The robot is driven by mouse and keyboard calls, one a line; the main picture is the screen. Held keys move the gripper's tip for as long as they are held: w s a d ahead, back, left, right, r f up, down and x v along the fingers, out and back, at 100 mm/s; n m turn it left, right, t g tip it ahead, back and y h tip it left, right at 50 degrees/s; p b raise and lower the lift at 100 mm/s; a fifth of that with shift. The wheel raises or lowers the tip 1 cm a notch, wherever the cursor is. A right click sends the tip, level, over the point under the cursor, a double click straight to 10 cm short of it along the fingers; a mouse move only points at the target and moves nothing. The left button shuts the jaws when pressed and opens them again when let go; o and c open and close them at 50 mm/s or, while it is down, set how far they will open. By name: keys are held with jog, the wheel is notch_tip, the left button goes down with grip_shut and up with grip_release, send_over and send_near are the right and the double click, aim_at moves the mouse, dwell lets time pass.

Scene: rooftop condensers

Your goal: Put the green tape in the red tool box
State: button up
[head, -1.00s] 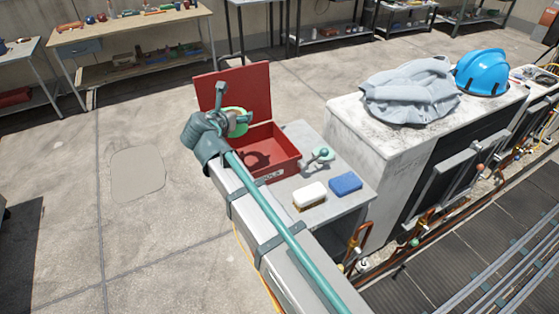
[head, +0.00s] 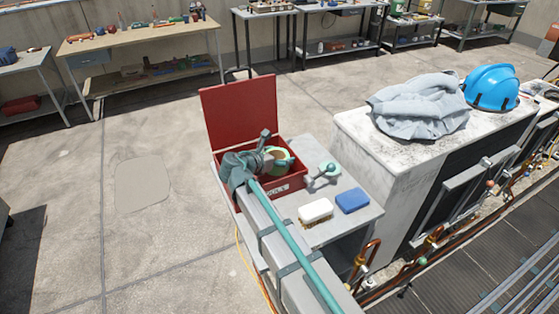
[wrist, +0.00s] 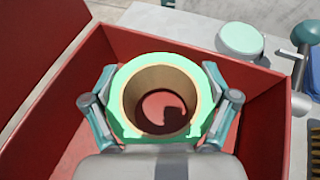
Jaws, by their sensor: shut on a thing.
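The green tape (wrist: 161,65) is a roll with a brown cardboard core, held between the two fingers of my gripper (wrist: 160,105) in the wrist view. The red tool box (head: 288,183) stands with its lid (head: 240,110) open at the back. In the head view the tape (head: 281,160) and my gripper (head: 266,154) are over or inside the box opening. In the wrist view the box wall (wrist: 262,92) surrounds the tape, and the red floor shows through the core. I cannot tell whether the tape touches the floor.
On the grey table (head: 340,190) beside the box are a teal-and-grey fitting (head: 325,172), a white-topped brush (head: 315,210) and a blue sponge (head: 352,200). A pale condenser top (head: 390,145) to the right bears a grey cloth (head: 418,108) and a blue hard hat (head: 491,88).

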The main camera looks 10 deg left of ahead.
jog(key=shift+f, duration=1.15)
jog(key=shift+f, duration=0.15)
jog(key=o, duration=1.1)
jog(key=shift+c, duration=0.2)
jog(key=b+v, duration=0.1)
jog(key=v, duration=0.6)
jog(key=shift+s+r, duration=0.25)
